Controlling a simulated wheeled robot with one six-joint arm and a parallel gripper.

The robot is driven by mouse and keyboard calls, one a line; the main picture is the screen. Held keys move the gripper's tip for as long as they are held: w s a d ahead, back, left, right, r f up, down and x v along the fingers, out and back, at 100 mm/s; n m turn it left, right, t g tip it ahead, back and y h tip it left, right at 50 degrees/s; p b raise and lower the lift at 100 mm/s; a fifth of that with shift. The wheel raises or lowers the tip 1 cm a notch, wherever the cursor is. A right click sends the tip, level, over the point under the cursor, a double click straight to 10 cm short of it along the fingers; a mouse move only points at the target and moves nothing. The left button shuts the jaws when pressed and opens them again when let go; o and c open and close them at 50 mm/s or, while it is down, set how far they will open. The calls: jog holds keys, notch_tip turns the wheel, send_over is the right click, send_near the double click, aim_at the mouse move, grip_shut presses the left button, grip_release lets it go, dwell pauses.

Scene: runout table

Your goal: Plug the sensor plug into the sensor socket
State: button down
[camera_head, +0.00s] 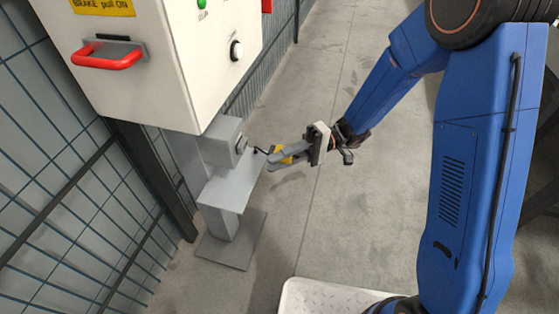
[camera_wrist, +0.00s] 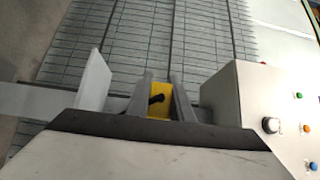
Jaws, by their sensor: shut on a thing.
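My gripper (camera_head: 280,160) is shut on a yellow block, the sensor plug (camera_head: 282,154), which sits between the two grey fingers. In the wrist view the plug (camera_wrist: 161,104) shows a dark piece on its face. In the head view a thin black piece reaches from the plug towards a grey box on a post (camera_head: 218,143). The box's right face has a dark round spot, which looks like the sensor socket (camera_head: 241,145). The plug is just right of this face. I cannot tell whether the black piece touches it.
A white cabinet (camera_head: 165,70) with a red handle (camera_head: 107,60) hangs above and left of the grey box. A grey sloping plate (camera_head: 233,184) lies below the box. Wire mesh fencing (camera_head: 65,180) stands at the left.

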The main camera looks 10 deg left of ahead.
jog(key=shift+w+a, duration=0.2)
jog(key=shift+a, duration=2.6)
jog(key=shift+w+a, duration=0.1)
jog(key=shift+a, duration=1.25)
jog(key=c, duration=1.5)
grip_release()
jog(key=v, duration=1.7)
jog(key=shift+w+d, duration=0.1)
jog(key=shift+w, duration=0.1)
